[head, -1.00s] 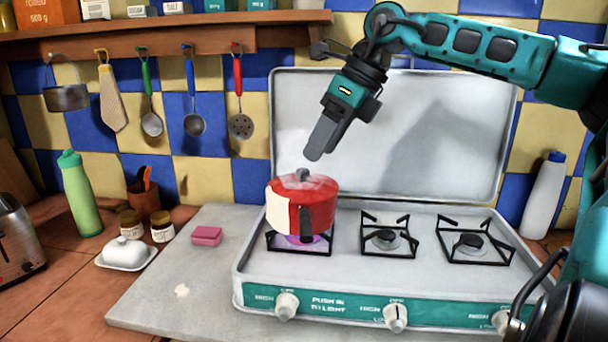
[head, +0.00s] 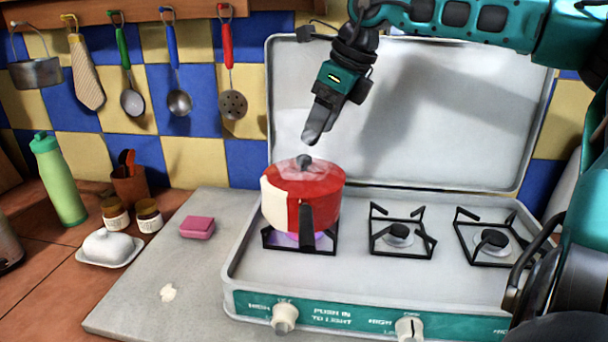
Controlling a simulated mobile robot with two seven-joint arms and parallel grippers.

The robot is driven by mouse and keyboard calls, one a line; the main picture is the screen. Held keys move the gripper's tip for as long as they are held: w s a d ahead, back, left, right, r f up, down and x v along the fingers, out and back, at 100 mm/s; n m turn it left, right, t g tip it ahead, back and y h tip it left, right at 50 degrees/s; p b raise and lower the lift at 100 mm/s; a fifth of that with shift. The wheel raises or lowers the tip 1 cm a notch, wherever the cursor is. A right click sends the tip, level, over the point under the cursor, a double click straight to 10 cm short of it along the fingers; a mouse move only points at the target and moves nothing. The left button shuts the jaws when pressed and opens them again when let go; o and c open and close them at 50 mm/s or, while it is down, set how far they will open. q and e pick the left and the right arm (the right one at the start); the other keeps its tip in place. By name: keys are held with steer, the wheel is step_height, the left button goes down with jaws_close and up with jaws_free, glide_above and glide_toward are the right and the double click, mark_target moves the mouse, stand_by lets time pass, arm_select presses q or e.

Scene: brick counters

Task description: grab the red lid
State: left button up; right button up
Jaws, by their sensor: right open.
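The red lid (head: 325,180) sits on a red and white pot (head: 328,212) on the left burner of the camp stove. The lid has a dark knob (head: 304,162) on top, and the pot's dark handle points toward me. My right gripper (head: 310,139) is just above the knob and slightly to its right, pointing down and left. It is open and empty, and appears apart from the lid. From this side its fingers overlap, so the gap between them is hidden. My left gripper is not in view.
The stove (head: 300,270) has a raised back panel (head: 410,110) behind the pot. A purple glow shows under the pot. Two empty burners are to the right. A pink sponge (head: 197,227) lies on the grey slab at left. Utensils (head: 232,100) hang on the wall.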

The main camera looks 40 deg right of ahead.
mark_target(305, 157)
steer(key=shift+x, duration=3.2)
steer(key=shift+w, duration=0.1)
steer(key=shift+c, duration=0.2)
jaws_close()
